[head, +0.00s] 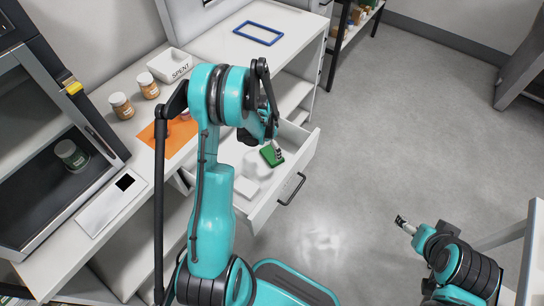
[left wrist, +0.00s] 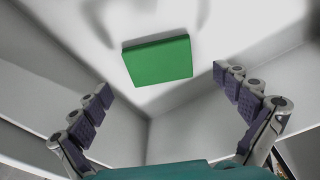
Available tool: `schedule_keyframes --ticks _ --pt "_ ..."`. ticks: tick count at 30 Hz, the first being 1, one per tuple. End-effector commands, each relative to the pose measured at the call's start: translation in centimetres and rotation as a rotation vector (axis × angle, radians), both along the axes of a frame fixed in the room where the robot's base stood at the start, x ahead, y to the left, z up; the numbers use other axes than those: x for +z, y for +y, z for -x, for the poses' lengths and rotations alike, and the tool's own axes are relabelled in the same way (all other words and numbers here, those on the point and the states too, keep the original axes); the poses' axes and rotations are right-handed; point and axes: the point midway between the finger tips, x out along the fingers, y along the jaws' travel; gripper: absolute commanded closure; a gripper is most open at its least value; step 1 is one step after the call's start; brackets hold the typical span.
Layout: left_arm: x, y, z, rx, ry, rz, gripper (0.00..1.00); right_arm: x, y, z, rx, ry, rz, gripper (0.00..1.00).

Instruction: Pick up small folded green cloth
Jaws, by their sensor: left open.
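The small folded green cloth (head: 267,155) lies in the open white drawer (head: 308,147). In the left wrist view the green cloth (left wrist: 157,60) shows as a flat green block on the drawer's pale floor. My left gripper (left wrist: 163,84) is open and empty, with its fingers spread wide to either side of the cloth's near edge and apart from it. In the head view my left gripper (head: 277,148) hangs over the drawer and partly covers the cloth. My right gripper (head: 402,222) is at the lower right, far from the drawer; its jaws are too small to read.
A white block-like item (head: 246,187) lies in the drawer, whose walls surround the cloth. On the worktop are a white SPENT box (head: 170,66), brown jars (head: 122,105), an orange mat (head: 155,141) and a blue frame (head: 259,34). The floor at right is clear.

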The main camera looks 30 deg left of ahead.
Motion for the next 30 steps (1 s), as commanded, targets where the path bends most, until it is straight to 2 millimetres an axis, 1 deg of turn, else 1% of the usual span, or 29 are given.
schedule_keyframes --ticks 6,9,11,16,17,18,20,21,25,26,30 --pt "-3.3 -0.6 -0.7 -0.001 0.0 0.0 0.0 -1.9 0.0 0.0 0.0 0.0 0.0 0.24" --pt "-4.5 -0.6 -0.8 0.001 -0.001 0.0 0.0 -2.3 0.0 0.0 0.0 0.0 0.0 0.24" --pt "-4.8 -0.6 -0.8 0.001 -0.001 0.0 0.0 -2.4 0.0 0.0 0.0 0.0 0.0 0.24" --pt "-4.6 -0.6 -0.8 0.001 -0.001 0.0 0.0 -2.2 0.0 0.0 0.0 0.0 0.0 0.24" --pt "-4.6 -0.6 -0.8 0.001 -0.001 0.0 0.03 -2.2 0.0 0.0 0.0 0.0 0.0 0.24" --pt "-4.6 -0.6 -0.8 0.001 -0.001 0.0 0.13 -2.2 0.0 0.0 0.0 0.0 0.0 0.24" --pt "-4.6 -0.6 -0.8 0.001 -0.001 0.0 0.29 -2.2 0.0 0.0 0.0 0.0 0.0 0.24" --pt "-4.6 -0.6 -0.8 0.001 -0.001 0.0 0.34 -2.2 0.0 0.0 0.0 0.0 0.0 0.24" --pt "-4.6 -0.6 -0.8 0.001 -0.001 0.0 0.34 -2.2 0.0 0.0 0.0 0.0 0.0 0.24" --pt "-4.6 -0.6 -0.8 0.001 -0.001 0.0 0.38 -2.2 0.0 0.0 0.0 0.0 0.0 0.24" --pt "-4.6 -0.6 -0.8 0.001 -0.001 0.0 0.38 -2.2 0.0 0.0 0.0 0.0 0.0 0.24"
